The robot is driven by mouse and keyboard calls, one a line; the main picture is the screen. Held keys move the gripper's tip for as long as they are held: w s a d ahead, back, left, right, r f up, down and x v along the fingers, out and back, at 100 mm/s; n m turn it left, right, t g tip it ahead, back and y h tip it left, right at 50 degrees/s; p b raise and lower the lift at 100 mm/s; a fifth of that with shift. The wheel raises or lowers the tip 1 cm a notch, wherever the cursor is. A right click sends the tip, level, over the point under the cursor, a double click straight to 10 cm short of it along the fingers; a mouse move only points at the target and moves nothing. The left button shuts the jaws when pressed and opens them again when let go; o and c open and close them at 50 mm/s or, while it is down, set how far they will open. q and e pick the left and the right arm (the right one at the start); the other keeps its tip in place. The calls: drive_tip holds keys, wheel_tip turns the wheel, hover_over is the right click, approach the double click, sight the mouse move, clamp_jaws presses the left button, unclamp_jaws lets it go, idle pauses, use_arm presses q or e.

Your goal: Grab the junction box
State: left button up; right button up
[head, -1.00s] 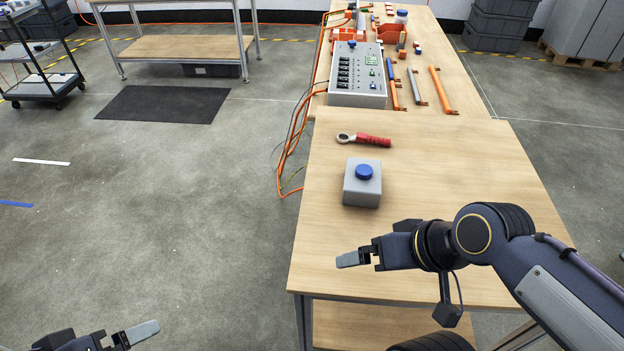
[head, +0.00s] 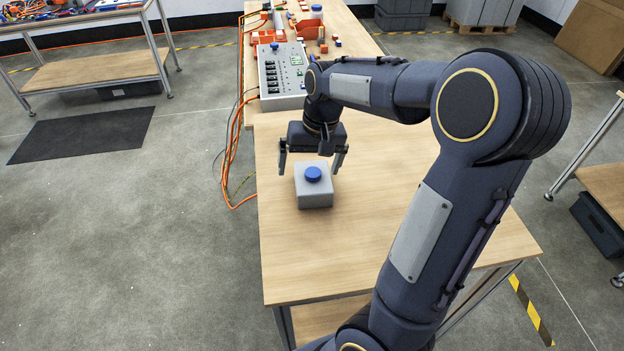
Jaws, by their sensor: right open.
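The junction box (head: 314,194) is a small grey box with a round blue button on top. It sits upright on the near wooden table (head: 390,225) in the head view. My right gripper (head: 311,168) is open, pointing down behind and above the box, with one finger to each side of it in the picture. Whether the fingers touch the box cannot be told, but they do not appear closed on it. My left gripper is out of view.
A grey control panel (head: 283,75) with switches stands at the back of the tables. Orange cables (head: 231,165) hang over the left table edge. Orange bins and small parts lie farther back. The table's front is clear.

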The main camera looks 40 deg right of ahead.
sight(313, 172)
drive_tip(key=shift+m+g+h, duration=0.3)
drive_tip(key=shift+g+h, duration=0.3)
drive_tip(key=w+d, duration=0.1)
drive_tip(key=w+d+f, duration=0.1)
drive_tip(key=w+d, duration=0.1)
drive_tip(key=w, duration=0.1)
drive_tip(key=shift+d+f+p, duration=0.1)
drive_tip(key=shift+f+p, duration=0.2)
drive_tip(key=shift+f, duration=0.1)
drive_tip(key=shift+w+d+f, duration=0.1)
drive_tip(key=shift+f, duration=0.15)
drive_tip(key=f, duration=0.7)
drive_tip(key=shift+s+d+f+p, duration=0.2)
drive_tip(key=shift+d+f+p, duration=0.05)
drive_tip(key=shift+p, duration=0.1)
drive_tip(key=c, duration=1.1)
